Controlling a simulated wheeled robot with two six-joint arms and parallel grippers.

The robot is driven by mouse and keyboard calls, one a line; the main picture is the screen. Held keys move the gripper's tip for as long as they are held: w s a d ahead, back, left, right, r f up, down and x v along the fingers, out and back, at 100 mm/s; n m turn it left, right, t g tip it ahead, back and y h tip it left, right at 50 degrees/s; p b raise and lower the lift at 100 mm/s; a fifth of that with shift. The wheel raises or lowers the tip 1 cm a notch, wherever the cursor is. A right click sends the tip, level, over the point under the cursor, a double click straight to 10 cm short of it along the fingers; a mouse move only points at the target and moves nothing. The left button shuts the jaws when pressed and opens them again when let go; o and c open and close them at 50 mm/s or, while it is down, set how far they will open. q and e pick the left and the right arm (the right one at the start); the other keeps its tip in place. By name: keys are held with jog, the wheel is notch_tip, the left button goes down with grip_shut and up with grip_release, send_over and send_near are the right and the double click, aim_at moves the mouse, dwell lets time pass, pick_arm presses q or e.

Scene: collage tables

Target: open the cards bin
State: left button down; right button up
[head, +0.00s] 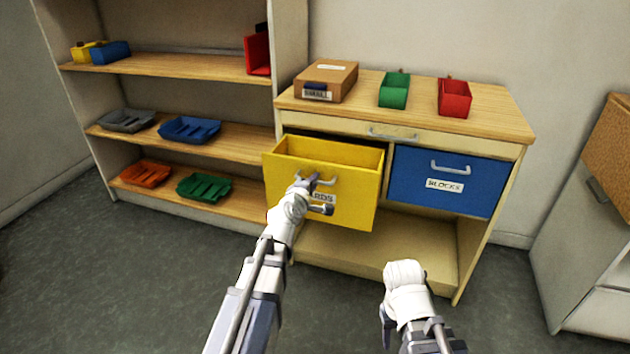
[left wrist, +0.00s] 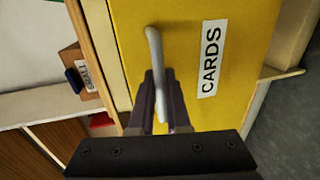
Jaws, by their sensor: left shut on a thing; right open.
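The yellow cards bin (head: 350,208) is pulled partly out of the cabinet, and its open top shows an empty-looking inside. Its front carries a white label, partly hidden by my left gripper in the head view; the left wrist view shows the label (left wrist: 212,58) reading CARDS. My left gripper (head: 318,194) is at the bin's front, shut on its grey handle (left wrist: 157,75). My right gripper (head: 386,335) is low, in front of the cabinet, away from the bin; its fingers are mostly hidden.
The blue blocks bin (head: 420,172) sits in the cabinet right of the cards bin. A cardboard box (head: 340,82), a green bin (head: 394,92) and a red bin (head: 454,99) stand on the cabinet top (head: 500,115). Shelves with trays stand left. Grey floor (head: 130,270) is clear.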

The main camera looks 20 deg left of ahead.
pick_arm(q)
jog(key=c, duration=0.9)
grip_release()
jog(key=p+v, duration=0.1)
jog(key=v, duration=0.6)
jog(key=shift+s+p, duration=0.3)
jog(key=shift+s, duration=0.1)
